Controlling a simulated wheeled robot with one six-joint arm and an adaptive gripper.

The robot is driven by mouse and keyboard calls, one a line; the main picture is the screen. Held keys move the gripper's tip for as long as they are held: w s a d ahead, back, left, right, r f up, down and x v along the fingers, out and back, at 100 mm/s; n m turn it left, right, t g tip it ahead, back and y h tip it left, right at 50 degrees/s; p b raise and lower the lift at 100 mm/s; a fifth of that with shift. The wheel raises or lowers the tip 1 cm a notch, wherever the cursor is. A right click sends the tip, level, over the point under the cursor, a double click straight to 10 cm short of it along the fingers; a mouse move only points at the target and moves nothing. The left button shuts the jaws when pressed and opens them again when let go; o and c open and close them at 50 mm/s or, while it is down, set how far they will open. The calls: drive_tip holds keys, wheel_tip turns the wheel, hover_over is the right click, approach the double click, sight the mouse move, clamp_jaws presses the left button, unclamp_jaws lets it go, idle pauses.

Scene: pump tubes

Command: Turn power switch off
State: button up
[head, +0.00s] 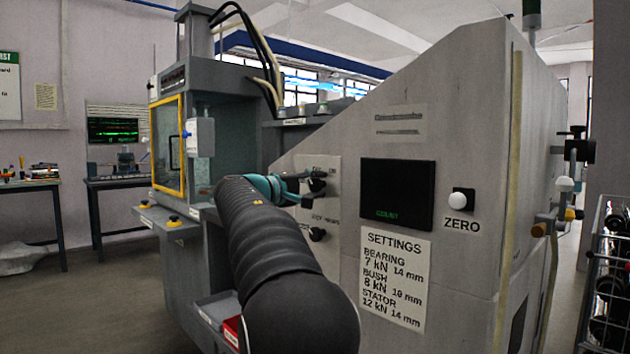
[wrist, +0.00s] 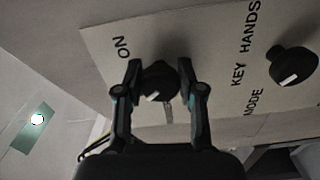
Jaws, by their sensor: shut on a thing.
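The power switch is a black rotary knob (wrist: 158,82) with a white mark, on a pale plate with the word ON beside it in the wrist view. My gripper (wrist: 160,78) has one finger on each side of this knob and is shut on it. In the head view my gripper (head: 305,187) reaches the plate on the machine's front and partly covers the knob (head: 317,185) and its lettering. The way the white mark points relative to the labels is hard to read.
A second black knob (wrist: 292,65), by the MODE and KEY HANDS lettering, sits on the same plate; it also shows below my gripper in the head view (head: 317,234). A dark display (head: 397,194) and a white ZERO button (head: 458,200) are to the right.

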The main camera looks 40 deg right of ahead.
drive_tip(key=shift+r+n+p, duration=0.1)
drive_tip(key=shift+n+p, duration=0.2)
drive_tip(key=shift+n, duration=0.6)
drive_tip(key=o, duration=1.1)
drive_tip(key=shift+o, duration=0.2)
drive_tip(key=a, duration=1.2)
drive_tip(key=shift+s, duration=0.45)
drive_tip(key=shift+w, duration=0.1)
